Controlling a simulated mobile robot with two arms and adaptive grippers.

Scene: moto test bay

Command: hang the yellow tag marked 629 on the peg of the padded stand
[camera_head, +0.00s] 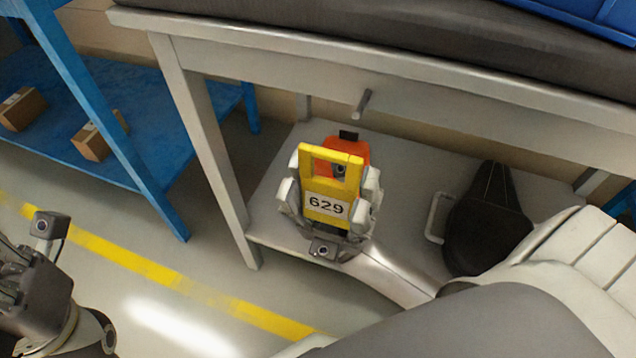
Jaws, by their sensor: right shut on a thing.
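The yellow tag (347,193) has a rectangular opening at its top and a white label reading 629. My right gripper (329,190) is shut on the tag, with fingers at both sides, and holds it upright with the label facing me. The padded stand (200,130) has a grey metal frame and a dark padded top. Its peg (361,103) is a short grey rod on the front rail, above and slightly right of the tag; nothing hangs on it. My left gripper (15,265) is partly cut off at the left edge, and its jaws cannot be made out.
An orange object (348,145) with a black top shows behind the tag. The stand's lower shelf (395,160) carries a black tapered object (488,225) with a grey handle. A blue rack (150,165) with cardboard boxes (95,142) stands left. Yellow-striped floor is clear.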

